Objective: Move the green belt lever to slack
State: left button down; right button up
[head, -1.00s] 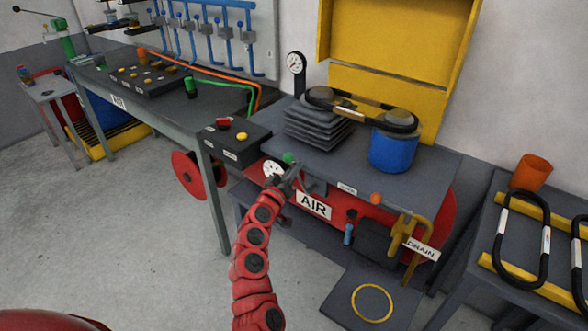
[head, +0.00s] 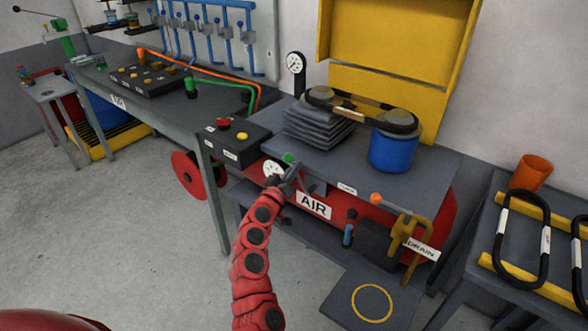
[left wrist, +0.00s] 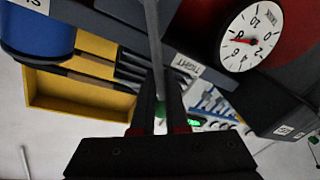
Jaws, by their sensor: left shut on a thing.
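The green belt lever shows in the head view as a green knob (head: 289,158) at the front left edge of the compressor bench. My left gripper (head: 288,176) is at the lever, just below the knob, and partly hides it. In the left wrist view the lever's grey rod (left wrist: 154,45) runs down between the fingers of my left gripper (left wrist: 160,95), which are shut on it. A bit of the green knob shows between them. A TIGHT label (left wrist: 184,69) is close beside the lever. A small white label (head: 347,189) lies further right along the bench edge. My right gripper is not in view.
A dial gauge (head: 273,169) is just left of the lever, below a control box (head: 234,142). A blue cylinder (head: 393,150) and a belt over pulleys stand on the bench. An orange knob (head: 376,198) and a DRAIN label (head: 422,248) are to the right.

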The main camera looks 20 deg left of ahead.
pick_arm(q)
jog(key=shift+s+d+m+b, duration=0.15)
jog(key=shift+m+b, duration=0.25)
jog(key=shift+b, duration=0.45)
jog(key=shift+s+d+f+m+t+h+b, duration=0.1)
jog(key=shift+s+d+m+t+h+b, duration=0.35)
jog(key=shift+d+m+b, duration=1.75)
jog(key=shift+s+d+m+t+h+b, duration=0.15)
jog(key=shift+s+d+m+h+b, duration=0.55)
jog(key=shift+m+b, duration=2.9)
jog(key=shift+s+d+f+m+t+h+b, duration=0.1)
jog(key=shift+s+d+m+t+h+b, duration=0.4)
jog(key=shift+d+m+b, duration=2.4)
jog(key=a+n+b, duration=0.2)
jog(key=shift+w+a+h+b, duration=0.1)
jog(key=shift+a+h+b, duration=0.15)
jog(key=shift+a+b, duration=0.05)
jog(key=c, duration=0.9)
grip_release()
jog(key=shift+r, duration=0.1)
